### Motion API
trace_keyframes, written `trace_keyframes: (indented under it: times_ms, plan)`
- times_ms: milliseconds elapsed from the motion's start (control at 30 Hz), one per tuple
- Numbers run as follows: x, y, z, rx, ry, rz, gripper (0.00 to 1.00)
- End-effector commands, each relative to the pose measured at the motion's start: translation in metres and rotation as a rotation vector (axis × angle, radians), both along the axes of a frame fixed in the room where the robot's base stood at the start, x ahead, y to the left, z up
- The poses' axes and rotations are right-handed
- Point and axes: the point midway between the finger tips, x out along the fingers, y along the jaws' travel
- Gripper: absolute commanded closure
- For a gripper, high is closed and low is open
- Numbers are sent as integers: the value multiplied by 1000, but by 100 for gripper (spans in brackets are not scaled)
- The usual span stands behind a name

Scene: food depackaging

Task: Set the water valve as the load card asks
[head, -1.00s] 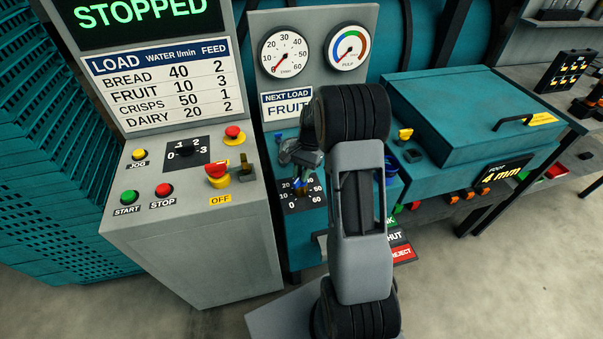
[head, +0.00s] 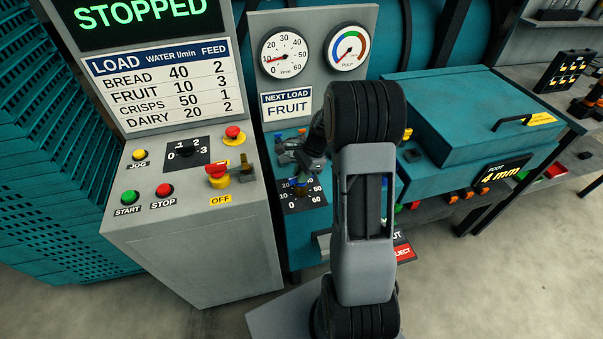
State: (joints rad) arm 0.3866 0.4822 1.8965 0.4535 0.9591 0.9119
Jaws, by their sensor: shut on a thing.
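The load card (head: 287,106) reads NEXT LOAD FRUIT. The load table (head: 165,85) lists FRUIT with water 10 l/min and feed 3. The water valve's scale plate (head: 314,199) is marked from 0 to 60 and sits on the teal panel below the card. My gripper (head: 299,180) is shut over the valve at this plate; the valve's knob and pointer are mostly hidden by the jaws. The round l/min gauge (head: 285,52) above has its red needle pointing left and slightly down, near 10.
The screen (head: 140,12) reads STOPPED. A PULP gauge (head: 347,48) and a teal lidded box (head: 460,110) stand to the right.

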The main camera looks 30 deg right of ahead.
Motion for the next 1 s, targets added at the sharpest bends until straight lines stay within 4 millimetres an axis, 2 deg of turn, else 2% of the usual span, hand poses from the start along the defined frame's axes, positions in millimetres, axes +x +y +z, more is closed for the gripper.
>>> trace_keyframes:
  times_ms: [400,900,933,1000]
  plan:
    - [0,0,1,-2,-1,-156,100]
    - [0,-1,1,-2,-3,-173,100]
    - [0,-1,1,-2,-3,-173,81]
    - [0,-1,0,-2,-3,-173,74]
